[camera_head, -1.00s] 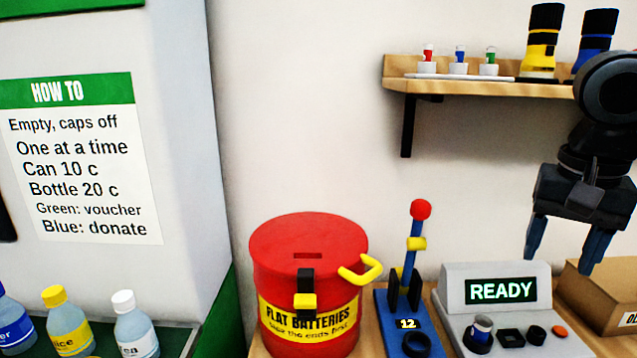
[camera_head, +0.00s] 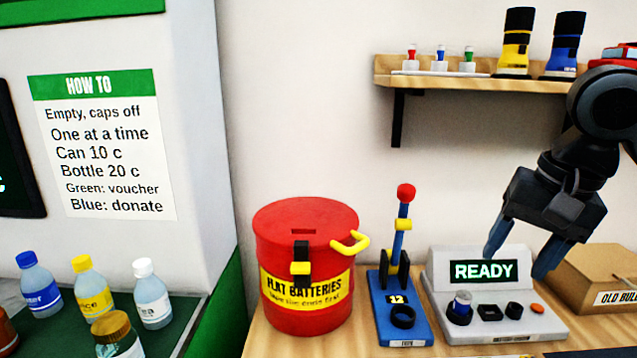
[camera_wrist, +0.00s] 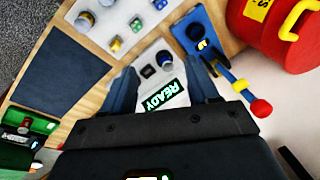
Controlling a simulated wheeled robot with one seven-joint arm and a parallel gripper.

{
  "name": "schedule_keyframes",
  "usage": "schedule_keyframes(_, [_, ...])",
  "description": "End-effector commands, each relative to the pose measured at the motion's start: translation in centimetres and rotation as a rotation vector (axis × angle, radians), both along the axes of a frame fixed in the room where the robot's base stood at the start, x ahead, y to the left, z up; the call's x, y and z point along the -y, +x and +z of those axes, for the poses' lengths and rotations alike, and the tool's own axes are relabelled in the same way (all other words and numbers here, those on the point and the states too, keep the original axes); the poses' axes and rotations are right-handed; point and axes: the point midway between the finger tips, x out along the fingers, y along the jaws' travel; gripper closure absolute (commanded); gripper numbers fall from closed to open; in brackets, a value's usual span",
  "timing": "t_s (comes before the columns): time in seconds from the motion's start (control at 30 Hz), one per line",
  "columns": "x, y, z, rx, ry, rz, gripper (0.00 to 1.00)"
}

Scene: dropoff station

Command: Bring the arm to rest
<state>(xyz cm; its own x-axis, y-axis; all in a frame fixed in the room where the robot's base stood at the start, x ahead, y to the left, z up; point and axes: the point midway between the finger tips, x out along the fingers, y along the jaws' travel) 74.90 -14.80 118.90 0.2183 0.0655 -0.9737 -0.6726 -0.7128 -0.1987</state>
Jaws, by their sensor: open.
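My gripper (camera_head: 520,262) is open and empty in the head view. It hangs in the air above the grey tester with the green READY display (camera_head: 484,271), its fingers pointing down. In the wrist view my gripper (camera_wrist: 165,90) shows its two blue fingers apart, with the READY tester (camera_wrist: 160,92) seen between and beyond them. Nothing is between the fingers. My arm reaches in from the right edge of the head view.
A red battery drum (camera_head: 305,215) and a blue lever stand (camera_head: 392,310) are left of the tester. A cardboard box (camera_head: 590,270) is right. A wall shelf (camera_head: 450,77) holds torches. Several bottles stand at lower left. A dark mat (camera_wrist: 60,70) shows in the wrist view.

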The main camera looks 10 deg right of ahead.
Motion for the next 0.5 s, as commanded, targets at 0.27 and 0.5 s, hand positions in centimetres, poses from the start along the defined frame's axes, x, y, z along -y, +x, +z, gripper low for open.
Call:
schedule_keyframes(0.27, [-6.3, 3.0, -1.3, 0.175, 0.179, 0.113, 0.4])
schedule_keyframes(0.5, [-14.3, 6.0, -1.8, 0.442, 0.418, 0.213, 0.4])
